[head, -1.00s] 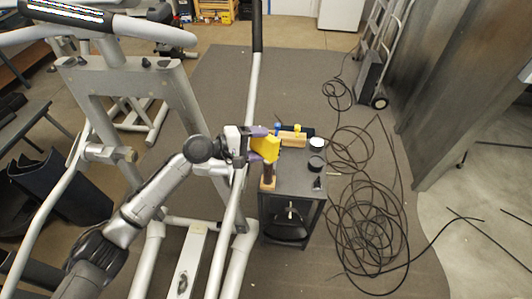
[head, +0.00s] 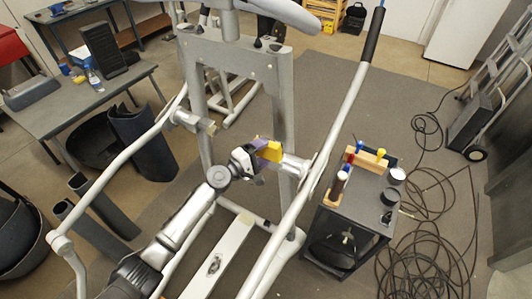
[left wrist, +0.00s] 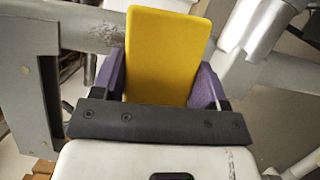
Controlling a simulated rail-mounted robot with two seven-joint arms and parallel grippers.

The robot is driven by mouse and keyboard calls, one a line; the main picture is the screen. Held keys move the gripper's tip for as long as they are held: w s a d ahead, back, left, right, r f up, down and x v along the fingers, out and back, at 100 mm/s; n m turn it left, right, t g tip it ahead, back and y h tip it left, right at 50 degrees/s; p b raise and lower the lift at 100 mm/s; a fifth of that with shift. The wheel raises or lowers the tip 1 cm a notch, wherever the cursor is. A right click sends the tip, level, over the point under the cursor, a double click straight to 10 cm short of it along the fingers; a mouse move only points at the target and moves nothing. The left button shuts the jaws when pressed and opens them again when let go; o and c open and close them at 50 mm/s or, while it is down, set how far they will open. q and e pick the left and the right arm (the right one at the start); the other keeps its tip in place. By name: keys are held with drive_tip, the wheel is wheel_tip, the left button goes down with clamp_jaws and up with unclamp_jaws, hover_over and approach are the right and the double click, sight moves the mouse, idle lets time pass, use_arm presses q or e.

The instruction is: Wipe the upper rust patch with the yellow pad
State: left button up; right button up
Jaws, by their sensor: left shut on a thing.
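My left gripper (head: 262,158), with purple fingers, is shut on the yellow pad (head: 273,151). It holds the pad in front of the grey upright frame (head: 284,105) of the elliptical, left of the long slanted lever (head: 345,115). In the left wrist view the pad (left wrist: 165,55) stands up between the purple fingers. A grey tube (left wrist: 90,28) passes behind it, with a dark speckled patch (left wrist: 116,35) just left of the pad that looks like rust. I cannot tell whether the pad touches the tube. My right gripper is not in view.
A small dark cart (head: 347,217) with a wooden block (head: 368,160), a black jar (head: 390,196) and other tools stands right of the lever. Black cable (head: 430,245) lies coiled on the floor. A workbench (head: 85,105) is at the left. The elliptical's pedal rail (head: 218,258) runs below my arm.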

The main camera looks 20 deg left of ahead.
sight(282, 123)
use_arm(q)
drive_tip(key=w+b, duration=0.1)
drive_tip(key=w, duration=0.2)
drive_tip(key=w+b, duration=0.1)
drive_tip(key=w, duration=0.1)
drive_tip(key=shift+d+b, duration=0.3)
drive_tip(key=shift+d, duration=0.05)
idle(0.4)
drive_tip(key=shift+w+d+b, duration=0.15)
drive_tip(key=shift+w+b, duration=0.7)
drive_tip(key=shift+w, duration=0.15)
drive_tip(key=shift+r, duration=0.1)
drive_tip(key=shift+a+r+p, duration=0.2)
drive_tip(key=shift+r+p, duration=1.2)
drive_tip(key=shift+r, duration=0.45)
drive_tip(key=shift+r, duration=0.15)
